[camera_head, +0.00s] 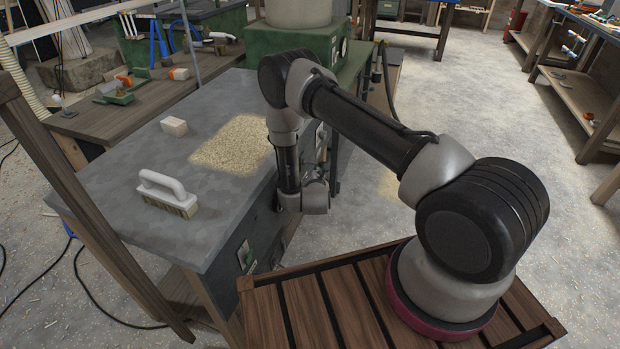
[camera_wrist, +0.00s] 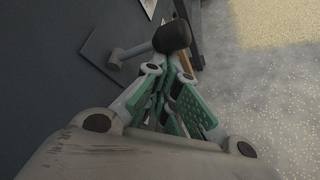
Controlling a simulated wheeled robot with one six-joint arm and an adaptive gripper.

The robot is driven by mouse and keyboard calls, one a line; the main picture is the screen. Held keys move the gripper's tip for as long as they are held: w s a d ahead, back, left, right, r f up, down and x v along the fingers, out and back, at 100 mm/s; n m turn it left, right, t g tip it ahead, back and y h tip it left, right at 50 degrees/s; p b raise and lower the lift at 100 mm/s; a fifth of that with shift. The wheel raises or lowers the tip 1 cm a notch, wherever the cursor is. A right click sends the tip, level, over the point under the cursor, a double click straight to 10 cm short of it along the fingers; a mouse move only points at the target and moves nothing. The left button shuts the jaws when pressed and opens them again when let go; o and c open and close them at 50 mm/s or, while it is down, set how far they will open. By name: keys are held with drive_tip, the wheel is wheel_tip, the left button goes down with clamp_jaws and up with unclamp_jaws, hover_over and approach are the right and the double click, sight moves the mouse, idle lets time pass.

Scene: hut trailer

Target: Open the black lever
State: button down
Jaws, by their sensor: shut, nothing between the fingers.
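The lever shows in the wrist view, with a dark rounded knob (camera_wrist: 172,37) and a grey shaft (camera_wrist: 128,53) that runs to a flat plate on the dark side of a cabinet. My gripper (camera_wrist: 174,66) has green fingers that are shut with nothing between them. The fingertips are right by the knob, overlapping its lower edge in the picture; I cannot tell whether they touch it. In the head view the arm reaches down beside the cabinet's right side, and the fingers and the lever cannot be made out clearly.
The grey cabinet top (camera_head: 110,190) bears a white-handled brush (camera_head: 167,190), a small pale block (camera_head: 174,126) and a patch of sawdust (camera_head: 232,142). A green machine (camera_head: 290,45) stands behind. The floor right of the cabinet is open, with shelving (camera_head: 575,95) at the far right.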

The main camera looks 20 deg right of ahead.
drive_tip(key=shift+d+r, duration=0.1)
drive_tip(key=shift+r, duration=1.1)
